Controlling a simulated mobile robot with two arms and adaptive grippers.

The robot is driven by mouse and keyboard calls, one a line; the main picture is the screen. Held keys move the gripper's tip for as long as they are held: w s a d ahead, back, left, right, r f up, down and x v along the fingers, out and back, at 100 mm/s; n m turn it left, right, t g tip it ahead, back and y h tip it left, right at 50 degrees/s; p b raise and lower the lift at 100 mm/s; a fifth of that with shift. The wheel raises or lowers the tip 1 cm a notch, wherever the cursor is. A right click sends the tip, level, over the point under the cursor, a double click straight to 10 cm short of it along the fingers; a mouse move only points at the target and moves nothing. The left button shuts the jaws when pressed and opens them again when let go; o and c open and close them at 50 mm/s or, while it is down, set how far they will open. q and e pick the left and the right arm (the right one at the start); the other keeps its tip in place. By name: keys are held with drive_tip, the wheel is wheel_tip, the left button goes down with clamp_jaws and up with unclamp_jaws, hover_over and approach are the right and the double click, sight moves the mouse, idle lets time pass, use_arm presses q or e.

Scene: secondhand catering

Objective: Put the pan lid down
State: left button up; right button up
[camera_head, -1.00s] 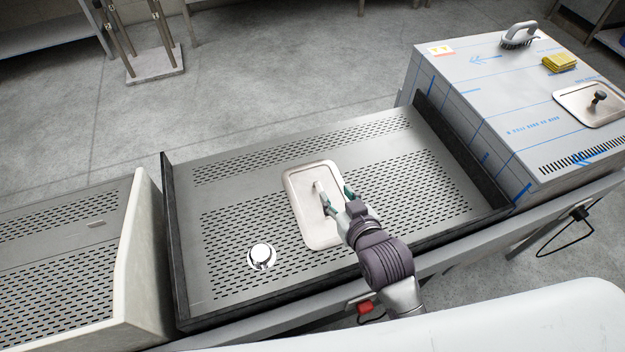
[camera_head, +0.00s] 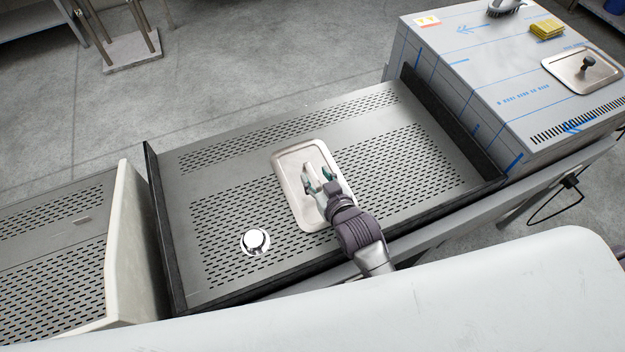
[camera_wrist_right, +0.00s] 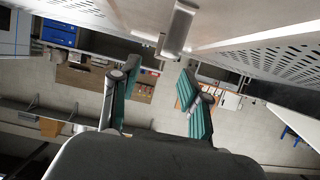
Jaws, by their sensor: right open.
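A rectangular metal lid (camera_head: 287,172) with rounded corners lies flat on the perforated metal surface (camera_head: 375,118). Its upright pale handle shows near my fingertips in the head view. My right gripper (camera_head: 318,178) is over the lid, with its green-padded fingers apart beside the handle. In the right wrist view, the handle (camera_wrist_right: 177,30) appears just above the open fingers (camera_wrist_right: 158,70), and I see nothing held between them. A second rectangular lid (camera_head: 565,66) with a dark knob lies on the metal box at right. My left gripper is out of view.
A round shiny knob-like piece (camera_head: 255,241) sits on the perforated surface, left of the lid. Dark raised sides bound this surface. The metal box (camera_head: 470,60) at right carries a yellow sponge (camera_head: 546,29) and a brush (camera_head: 505,7). The perforated area right of the lid is clear.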

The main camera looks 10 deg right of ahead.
sight(308, 166)
drive_tip(key=x, duration=0.4)
drive_tip(key=shift+w+f, duration=0.1)
drive_tip(key=shift+w, duration=0.15)
clamp_jaws()
